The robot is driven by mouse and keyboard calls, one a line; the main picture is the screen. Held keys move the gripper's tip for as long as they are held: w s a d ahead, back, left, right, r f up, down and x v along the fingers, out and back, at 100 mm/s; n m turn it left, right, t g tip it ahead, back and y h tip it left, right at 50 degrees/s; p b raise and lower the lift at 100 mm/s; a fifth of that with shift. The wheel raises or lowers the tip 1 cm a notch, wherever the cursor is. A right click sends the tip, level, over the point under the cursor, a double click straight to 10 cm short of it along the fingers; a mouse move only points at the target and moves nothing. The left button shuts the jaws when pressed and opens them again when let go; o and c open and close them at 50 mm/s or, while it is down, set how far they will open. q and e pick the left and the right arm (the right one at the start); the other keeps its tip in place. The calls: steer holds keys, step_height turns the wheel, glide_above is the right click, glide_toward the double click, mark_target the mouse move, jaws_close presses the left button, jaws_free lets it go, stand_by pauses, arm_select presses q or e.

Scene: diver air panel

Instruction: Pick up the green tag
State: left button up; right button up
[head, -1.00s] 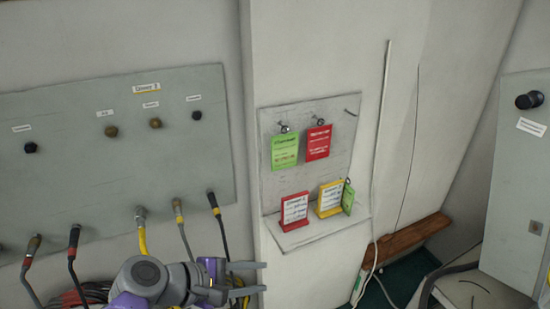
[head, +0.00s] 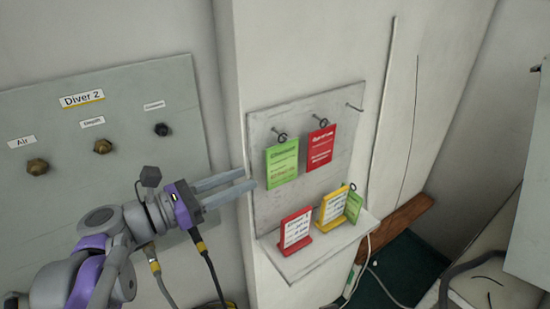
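A green tag (head: 282,170) hangs from a hook on the left of the grey board (head: 262,125). Beside it a red tag (head: 320,146) hangs from another hook. A second green tag (head: 353,206) is at the right end of the board's small shelf (head: 300,262), partly behind a yellow-framed card. My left gripper (head: 249,179) is open and empty, its fingers pointing right. In the picture its tips are just left of the hanging green tag and look apart from it. My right gripper is not in view.
A red-framed card (head: 296,231) and a yellow-framed card (head: 333,209) stand on the shelf. A third hook (head: 354,106) at the board's right is bare. A wooden plank (head: 405,222) lies low at right.

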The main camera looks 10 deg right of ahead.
mark_target(282, 159)
arm_select(q)
steer(key=x, duration=0.3)
steer(key=p+x, duration=0.1)
steer(key=x, duration=0.6)
steer(key=shift+w+d+r, duration=0.2)
steer(key=shift+w+r, duration=0.1)
steer(key=shift+w, duration=0.1)
steer(key=shift+s, duration=0.15)
steer(key=shift+c, duration=0.4)
jaws_close()
